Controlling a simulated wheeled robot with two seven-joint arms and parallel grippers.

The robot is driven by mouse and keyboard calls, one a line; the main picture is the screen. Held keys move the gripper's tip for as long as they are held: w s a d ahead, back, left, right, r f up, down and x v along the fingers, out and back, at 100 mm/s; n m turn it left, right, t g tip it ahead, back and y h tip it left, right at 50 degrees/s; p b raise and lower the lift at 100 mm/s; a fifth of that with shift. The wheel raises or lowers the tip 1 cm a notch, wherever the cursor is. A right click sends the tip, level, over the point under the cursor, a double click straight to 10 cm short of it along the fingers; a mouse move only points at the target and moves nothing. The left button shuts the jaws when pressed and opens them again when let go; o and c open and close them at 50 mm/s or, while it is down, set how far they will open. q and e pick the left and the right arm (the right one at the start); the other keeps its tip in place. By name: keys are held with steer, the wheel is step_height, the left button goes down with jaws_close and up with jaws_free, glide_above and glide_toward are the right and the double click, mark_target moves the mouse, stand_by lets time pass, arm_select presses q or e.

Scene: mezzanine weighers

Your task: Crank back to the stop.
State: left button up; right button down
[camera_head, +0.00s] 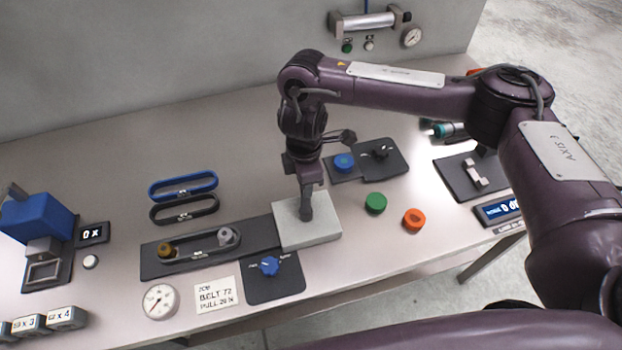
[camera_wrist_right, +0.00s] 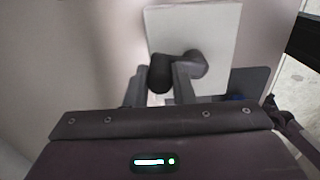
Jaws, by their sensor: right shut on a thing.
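The crank (camera_wrist_right: 196,62) is a dark arm with a rounded knob (camera_wrist_right: 160,74), mounted on a pale square block (camera_wrist_right: 218,28). In the right wrist view the knob sits between the two fingers of my right gripper (camera_wrist_right: 160,86), which is shut on it. In the head view my right gripper (camera_head: 306,213) reaches down onto the top of the pale block (camera_head: 322,232) and hides most of the crank. The block stands at the right end of a dark rail (camera_head: 262,232) that bears a belt loop (camera_head: 187,250) around two pulleys. My left gripper is not in view.
A blue knob (camera_head: 269,266) on a dark plate and a round dial (camera_head: 160,301) lie in front. Spare belts (camera_head: 184,186) lie behind the rail. Green (camera_head: 376,203) and orange (camera_head: 413,219) round pieces stand to the right. A blue-topped device (camera_head: 38,218) stands at the left.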

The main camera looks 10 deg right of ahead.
steer(key=a+n, duration=0.1)
steer(key=n, duration=0.2)
steer(key=a+n, duration=0.1)
steer(key=n, duration=0.1)
steer(key=shift+a+n, duration=0.15)
steer(key=shift+n, duration=0.25)
steer(key=shift+s+a+n, duration=0.2)
steer(key=shift+a+n, duration=0.2)
steer(key=shift+n, duration=0.7)
steer(key=shift+s+a+n, duration=0.2)
steer(key=shift+a+n, duration=0.2)
steer(key=shift+n, duration=0.7)
steer(key=shift+r, duration=0.1)
steer(key=c, duration=1.2)
jaws_free()
steer(key=shift+c, duration=0.2)
step_height(320, 180, up, 8)
steer(key=shift+s+f, duration=0.1)
steer(key=shift+f, duration=0.15)
